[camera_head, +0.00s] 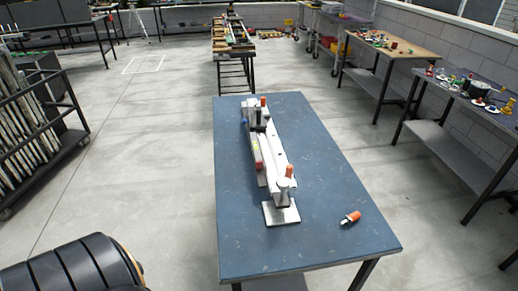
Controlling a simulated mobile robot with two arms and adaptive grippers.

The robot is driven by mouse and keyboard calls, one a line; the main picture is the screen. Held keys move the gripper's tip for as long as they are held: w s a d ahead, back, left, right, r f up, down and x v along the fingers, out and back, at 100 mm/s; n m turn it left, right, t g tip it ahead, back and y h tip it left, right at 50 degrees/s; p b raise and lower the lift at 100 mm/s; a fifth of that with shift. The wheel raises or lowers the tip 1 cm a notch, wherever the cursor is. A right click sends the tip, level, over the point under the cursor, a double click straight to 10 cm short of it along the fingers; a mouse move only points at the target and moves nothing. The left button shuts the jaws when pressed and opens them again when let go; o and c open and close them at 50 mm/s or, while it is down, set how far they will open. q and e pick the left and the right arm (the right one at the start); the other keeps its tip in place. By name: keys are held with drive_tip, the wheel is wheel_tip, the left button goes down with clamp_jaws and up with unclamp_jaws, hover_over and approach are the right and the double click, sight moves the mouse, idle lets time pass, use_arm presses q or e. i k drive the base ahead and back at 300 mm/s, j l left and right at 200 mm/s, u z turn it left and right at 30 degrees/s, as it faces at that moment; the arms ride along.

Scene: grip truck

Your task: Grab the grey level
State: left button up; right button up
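A blue table (240,230) stands in the middle of the view. A long, pale grey and white assembly (276,150) lies on it, running from the far end towards the near end. Orange-red knobs stand at its far end and its near end, and a flat metal plate (281,214) is under its near end. A narrow grey bar with a reddish side (256,152) runs along its left side. It may be the grey level, but I cannot tell for sure. Neither of my grippers is in view.
A small orange and white piece (350,218) lies on the table's right side. A loaded black rack (40,130) is at left. Cluttered workbenches (400,50) line the right wall, and another narrow table (232,40) stands behind. The floor around the blue table is mostly clear.

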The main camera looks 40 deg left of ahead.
sight(257, 154)
drive_tip(key=u, duration=1.3)
drive_tip(key=i+z, duration=0.25)
drive_tip(key=i+l+z, duration=0.1)
drive_tip(key=i+z, duration=0.15)
